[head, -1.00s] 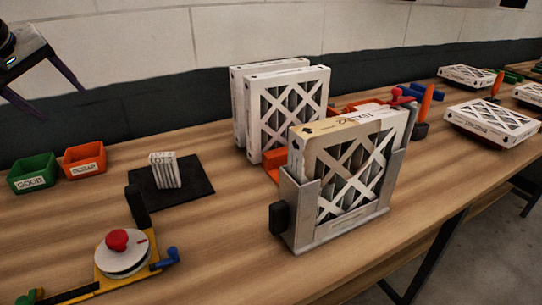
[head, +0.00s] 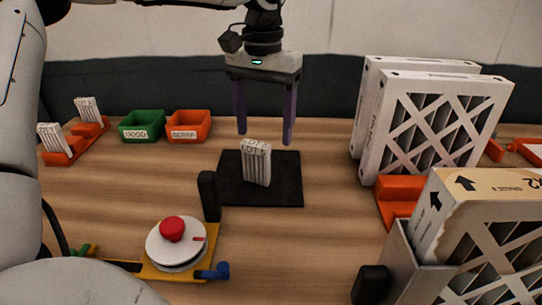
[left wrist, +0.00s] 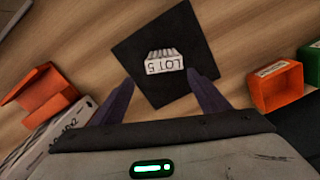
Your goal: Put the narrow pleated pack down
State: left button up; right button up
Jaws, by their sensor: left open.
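A narrow white pleated pack (head: 257,162) stands upright on a black mat (head: 290,180) in the middle of the table. In the left wrist view the pack (left wrist: 165,61) shows its end marked LOT 5, on the black mat (left wrist: 180,20). My left gripper (head: 265,140) is open and empty, pointing down behind the pack, with its two purple fingers apart. In the left wrist view its fingers (left wrist: 160,90) spread to either side, clear of the pack. My right gripper is in neither view.
Green (head: 142,127) and orange (head: 188,126) bins stand at the back left, beside an orange rack (head: 62,158) with two similar packs. A yellow fixture with a red knob (head: 172,229) is at front left. Large boxed filters (head: 425,120) stand at right; another (head: 480,240) sits in a grey holder.

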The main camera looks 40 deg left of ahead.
aim_at(256, 163)
pick_arm(q)
jog(key=shift+s+f, duration=0.25)
jog(key=shift+f, duration=0.4)
jog(key=shift+s+f, duration=0.25)
jog(key=shift+f, duration=0.95)
jog(key=f, duration=0.2)
jog(key=s+f, duration=0.1)
jog(key=f, duration=0.1)
jog(key=shift+s+a+f, duration=0.15)
jog(key=shift+a, duration=0.05)
jog(key=shift+f, duration=0.3)
jog(key=c, duration=1.1)
